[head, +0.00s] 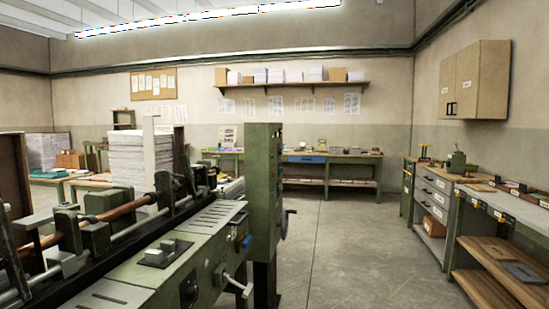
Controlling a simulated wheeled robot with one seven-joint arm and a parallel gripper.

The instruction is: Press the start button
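A large green machine (205,245) fills the left and lower middle of the head view. Its near side carries a dark round knob (190,291), a crank with a pale handle (238,284) and a small blue part (247,241). A tall green upright cabinet (263,190) stands at its right end, with a dark handwheel (287,224) on the right side. Two small light blocks on a dark plate (166,252) sit on the machine's top. I cannot make out which part, if any, is the start button. My gripper is not in view.
Open concrete floor (345,245) lies right of the machine. A workbench (335,160) stands along the back wall. Another bench (500,215) and a drawer unit (432,192) line the right wall. A tall paper stack (140,165) rises behind the machine.

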